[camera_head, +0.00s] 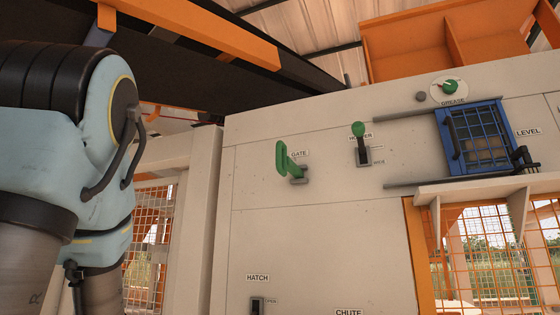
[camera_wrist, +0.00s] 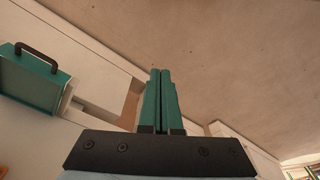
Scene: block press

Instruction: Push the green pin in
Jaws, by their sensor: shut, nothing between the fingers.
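I cannot tell for certain which part is the green pin. On the pale panel in the head view, a round green knob (camera_head: 450,87) sits on a white disc above the GREASE label. A lever with a green ball top (camera_head: 358,130) stands up from a dark slot at the HOPPER label. A green handle (camera_head: 284,159) sticks out beside the GATE label. My gripper (camera_wrist: 160,71) shows in the wrist view with its two teal fingers shut together and nothing between them. It is not visible in the head view, where my arm fills the left side.
A blue-framed mesh window (camera_head: 471,113) with a dark handle is by the LEVEL label, with rails above and below. A small switch (camera_head: 257,306) is under HATCH. In the wrist view, a teal box with a dark handle (camera_wrist: 32,84) lies left of my fingers.

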